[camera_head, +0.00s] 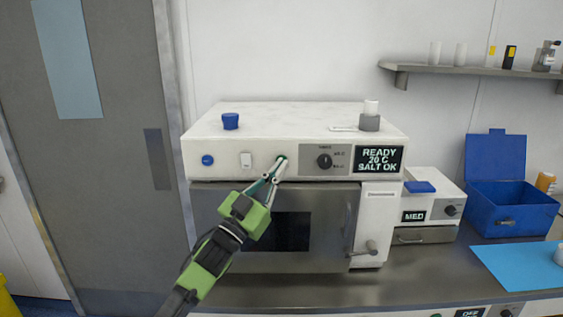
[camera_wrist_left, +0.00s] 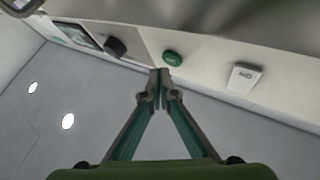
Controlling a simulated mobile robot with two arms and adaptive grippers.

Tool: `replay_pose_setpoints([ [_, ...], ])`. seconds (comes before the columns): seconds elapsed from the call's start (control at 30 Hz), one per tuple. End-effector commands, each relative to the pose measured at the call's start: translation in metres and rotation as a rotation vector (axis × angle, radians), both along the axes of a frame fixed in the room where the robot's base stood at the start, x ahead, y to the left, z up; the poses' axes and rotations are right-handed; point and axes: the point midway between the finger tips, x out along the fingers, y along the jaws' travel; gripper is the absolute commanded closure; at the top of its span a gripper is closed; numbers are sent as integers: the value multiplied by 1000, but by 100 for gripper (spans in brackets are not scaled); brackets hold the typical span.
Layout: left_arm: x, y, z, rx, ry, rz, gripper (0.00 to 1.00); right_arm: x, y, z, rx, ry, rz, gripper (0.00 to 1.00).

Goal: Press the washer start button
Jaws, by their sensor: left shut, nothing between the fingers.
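The washer (camera_head: 230,168) is a white-topped box with a steel door, standing on the counter. Its display (camera_head: 379,159) reads READY, 20 C, SALT OK. A green button (camera_wrist_left: 172,57) sits on its front panel; in the head view it is mostly behind my fingertips. My left gripper (camera_head: 279,168) is shut and empty, its tips at the green button. In the left wrist view the left gripper (camera_wrist_left: 160,75) has its tips close beside the button, with a small gap in the picture; I cannot tell whether they touch. My right gripper is not in view.
The panel also has a blue round button (camera_head: 207,160), a white switch (camera_head: 246,160) and a black knob (camera_head: 324,161). A door handle (camera_head: 363,249) juts out at lower right. A blue cap (camera_head: 230,121) stands on top. A blue box (camera_head: 510,205) stands at right.

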Motion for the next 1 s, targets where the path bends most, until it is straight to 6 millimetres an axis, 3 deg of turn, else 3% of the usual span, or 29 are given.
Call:
replay_pose_setpoints([
  [1.0, 10, 0, 0, 0, 0, 0, 100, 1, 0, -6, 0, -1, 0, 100],
])
